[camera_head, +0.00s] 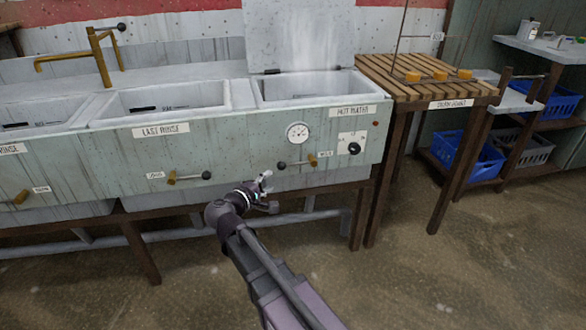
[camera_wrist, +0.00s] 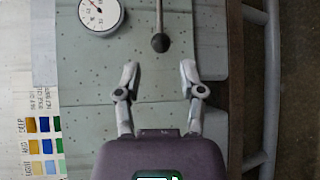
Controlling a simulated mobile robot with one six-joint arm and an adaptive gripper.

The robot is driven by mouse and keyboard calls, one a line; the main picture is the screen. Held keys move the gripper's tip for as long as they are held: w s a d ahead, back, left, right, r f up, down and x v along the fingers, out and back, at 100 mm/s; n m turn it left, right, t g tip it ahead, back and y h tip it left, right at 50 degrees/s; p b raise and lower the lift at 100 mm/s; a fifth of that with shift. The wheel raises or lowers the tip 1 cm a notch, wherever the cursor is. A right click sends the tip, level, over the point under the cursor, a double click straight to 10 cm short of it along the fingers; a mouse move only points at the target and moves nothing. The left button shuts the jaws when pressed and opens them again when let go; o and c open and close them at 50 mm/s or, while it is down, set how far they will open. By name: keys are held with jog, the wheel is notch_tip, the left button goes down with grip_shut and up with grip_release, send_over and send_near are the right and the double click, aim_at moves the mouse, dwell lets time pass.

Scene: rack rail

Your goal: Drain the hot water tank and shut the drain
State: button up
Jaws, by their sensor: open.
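The hot water tank (camera_head: 300,100) is the rightmost basin of the sink unit, with its lid (camera_head: 298,35) raised and steam above it. Below its gauge (camera_head: 298,132) is the drain valve (camera_head: 313,160), a brass body with a level lever ending in a black knob (camera_head: 281,165). My gripper (camera_head: 266,181) is just below and left of the knob in the head view. In the wrist view the open, empty fingers (camera_wrist: 158,76) point at the tank front, and the black knob (camera_wrist: 161,42) shows beyond them, centred between the tips, apart from both. The water level is not clear.
A dial (camera_head: 354,148) sits right of the gauge. A slatted wooden stand (camera_head: 420,85) adjoins the tank. Pipes (camera_head: 310,215) run under the unit. The floor (camera_head: 420,270) at front right is clear.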

aim_at(292, 165)
jog(key=shift+w, duration=0.15)
jog(key=b+x, duration=0.2)
jog(key=x, duration=1.1)
jog(key=shift+w+d+f, duration=0.1)
jog(key=shift+w+d, duration=0.1)
grip_shut()
